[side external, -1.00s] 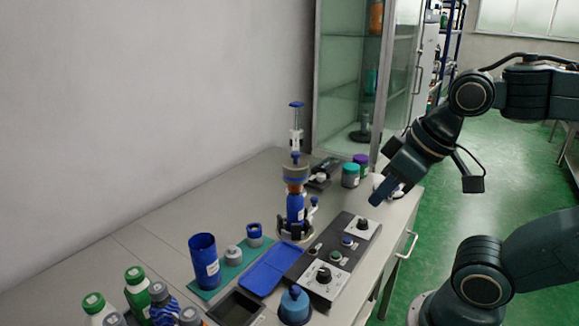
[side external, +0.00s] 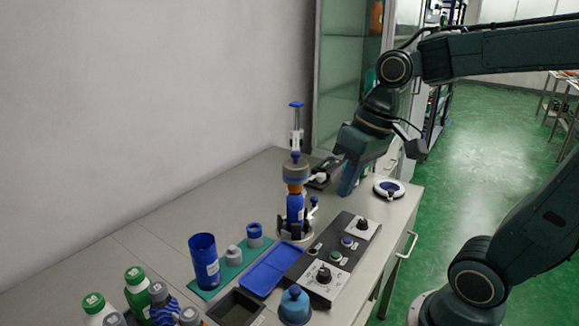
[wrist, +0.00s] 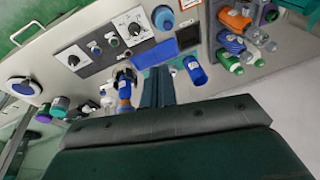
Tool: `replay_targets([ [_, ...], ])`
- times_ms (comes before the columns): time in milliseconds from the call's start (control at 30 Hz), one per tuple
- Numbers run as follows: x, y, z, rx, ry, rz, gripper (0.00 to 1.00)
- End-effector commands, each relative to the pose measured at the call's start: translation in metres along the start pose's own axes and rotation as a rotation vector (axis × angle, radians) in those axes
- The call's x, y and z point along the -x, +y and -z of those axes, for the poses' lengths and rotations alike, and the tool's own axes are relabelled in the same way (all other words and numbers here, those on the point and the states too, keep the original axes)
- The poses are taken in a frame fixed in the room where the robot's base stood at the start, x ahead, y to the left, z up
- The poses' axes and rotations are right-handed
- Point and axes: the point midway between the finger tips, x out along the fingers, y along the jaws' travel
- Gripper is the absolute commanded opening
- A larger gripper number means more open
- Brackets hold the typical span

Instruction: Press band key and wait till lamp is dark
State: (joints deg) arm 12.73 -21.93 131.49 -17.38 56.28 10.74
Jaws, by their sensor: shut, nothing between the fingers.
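A dark control panel (side external: 297,270) lies along the bench's front edge, with a knob on a white plate at each end. Between them are a blue button (side external: 347,241), a green button (side external: 336,257) and a small round fitting (side external: 314,250). Which one is the band key or lamp, and whether a lamp is lit, I cannot tell. The applicator (side external: 295,174) stands behind the panel with a blue bottle (side external: 295,207) upright in it. My gripper (side external: 346,192) is shut and empty, above the bench beyond the applicator, apart from the panel. The panel also shows in the wrist view (wrist: 92,68).
A white round dish (side external: 389,188) with a blue centre sits right of my gripper. A blue tray (side external: 270,270), a blue cup (side external: 204,260), a blue-topped pot (side external: 295,306) and several bottles (side external: 137,292) stand toward the near left. A glass cabinet (side external: 345,80) stands behind.

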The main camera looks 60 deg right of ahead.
Motion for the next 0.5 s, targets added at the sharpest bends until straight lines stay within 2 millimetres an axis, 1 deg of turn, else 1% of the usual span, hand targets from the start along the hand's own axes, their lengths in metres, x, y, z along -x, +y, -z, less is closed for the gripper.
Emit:
replay_targets([
  [100,-0.006,0.005,0.012,-0.037,-0.046,0.02,0.0],
  [267,-0.015,0.012,0.026,-0.082,-0.105,0.05,0.0],
  [500,-0.029,0.028,0.046,-0.15,-0.191,0.098,0.0],
])
